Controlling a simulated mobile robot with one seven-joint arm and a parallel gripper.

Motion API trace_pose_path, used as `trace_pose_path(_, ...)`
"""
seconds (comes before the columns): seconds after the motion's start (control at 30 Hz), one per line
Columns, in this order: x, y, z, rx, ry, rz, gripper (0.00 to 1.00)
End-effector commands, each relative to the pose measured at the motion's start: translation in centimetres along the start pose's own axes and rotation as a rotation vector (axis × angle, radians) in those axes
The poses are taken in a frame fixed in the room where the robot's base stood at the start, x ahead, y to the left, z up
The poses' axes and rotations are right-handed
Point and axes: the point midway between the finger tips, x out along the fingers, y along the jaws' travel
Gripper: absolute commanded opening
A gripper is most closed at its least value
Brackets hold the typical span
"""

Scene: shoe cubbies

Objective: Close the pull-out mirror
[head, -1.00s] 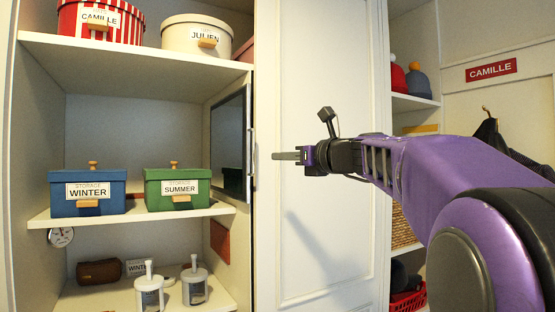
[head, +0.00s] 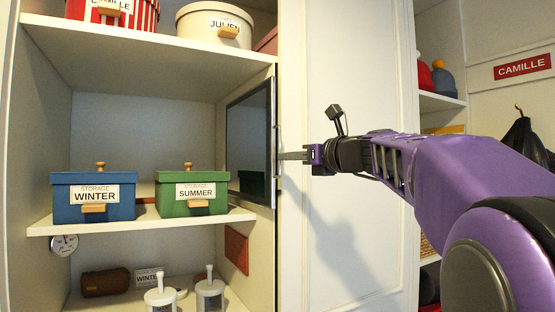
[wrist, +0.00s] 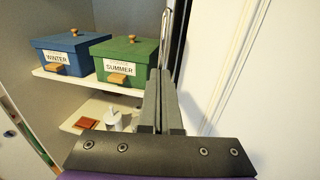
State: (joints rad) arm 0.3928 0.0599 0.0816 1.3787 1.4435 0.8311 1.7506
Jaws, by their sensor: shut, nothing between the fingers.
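The pull-out mirror (head: 248,145) is a dark upright panel at the right side of the open cubby, standing out along the right wall. Its front edge carries a thin metal handle (head: 275,150), which also shows as a grey bar in the wrist view (wrist: 181,35). My gripper (head: 282,155) is shut and empty, pointing left, with its fingertips right beside the mirror's front edge. In the wrist view, the closed fingers (wrist: 160,85) reach up close to the bar. I cannot tell whether they touch it.
A blue WINTER box (head: 95,198) and a green SUMMER box (head: 192,194) stand on the middle shelf, left of the mirror. A white door panel (head: 345,230) lies behind my gripper. Striped and cream boxes (head: 215,25) sit on the top shelf.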

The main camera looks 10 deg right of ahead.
Motion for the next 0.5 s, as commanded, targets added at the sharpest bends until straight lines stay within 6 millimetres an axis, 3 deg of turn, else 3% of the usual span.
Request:
trace_pose_path(0.33, 0.2, -0.1, 0.1, 0.001, 0.000, 0.000, 0.00)
trace_pose_path(0.5, 2.1, -0.4, 0.5, 0.004, 0.000, 0.003, 0.00)
